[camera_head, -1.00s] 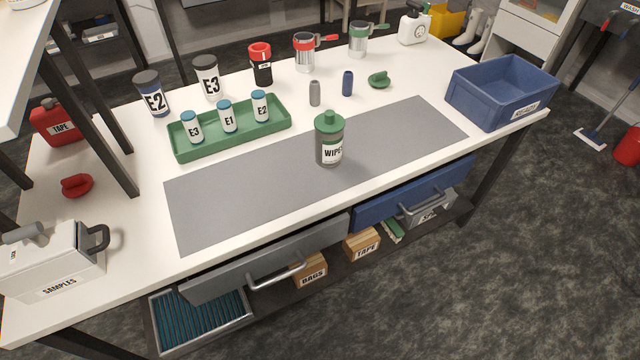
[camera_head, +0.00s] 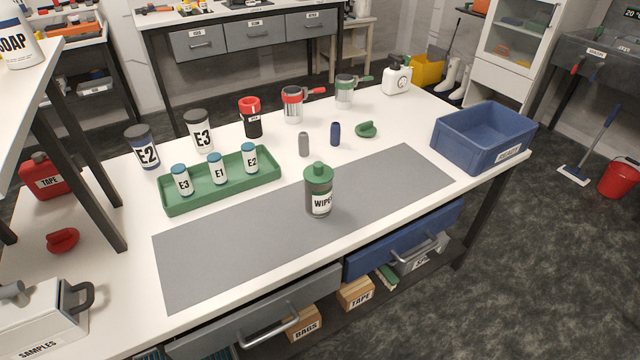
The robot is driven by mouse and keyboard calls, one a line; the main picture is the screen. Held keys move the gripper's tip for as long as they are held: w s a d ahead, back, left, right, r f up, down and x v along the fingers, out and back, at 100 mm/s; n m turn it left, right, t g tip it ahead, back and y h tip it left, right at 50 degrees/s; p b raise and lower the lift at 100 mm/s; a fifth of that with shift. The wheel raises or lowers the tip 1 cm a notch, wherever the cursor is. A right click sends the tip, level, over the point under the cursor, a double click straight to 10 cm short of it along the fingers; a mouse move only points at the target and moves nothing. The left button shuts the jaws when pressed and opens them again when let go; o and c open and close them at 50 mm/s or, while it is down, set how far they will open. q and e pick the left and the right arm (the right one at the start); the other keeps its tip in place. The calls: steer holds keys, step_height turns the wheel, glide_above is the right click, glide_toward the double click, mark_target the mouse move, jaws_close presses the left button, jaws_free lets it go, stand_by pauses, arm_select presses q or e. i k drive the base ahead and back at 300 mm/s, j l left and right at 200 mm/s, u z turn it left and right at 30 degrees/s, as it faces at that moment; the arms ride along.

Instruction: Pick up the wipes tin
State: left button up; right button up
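The wipes tin (camera_head: 319,192) is a grey cylinder with a green lid and a white label reading "WIPES". Neither of my grippers shows in the head view.
Behind the tin are a green tray (camera_head: 225,197) with several small labelled jars, a grey bottle (camera_head: 304,144) and a blue bottle (camera_head: 335,134). A blue crate (camera_head: 482,146) stands at the right end. A white samples box (camera_head: 40,315) is front left. Two drawers (camera_head: 255,315) (camera_head: 405,240) stick out below.

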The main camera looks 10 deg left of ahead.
mark_target(318, 198)
steer(key=i+l, duration=0.2)
steer(key=i+l+u, duration=0.15)
steer(key=l, duration=0.3)
steer(key=i+l, duration=0.3)
steer(key=i+l+u, duration=0.15)
steer(key=l, duration=0.25)
steer(key=i+j, duration=0.05)
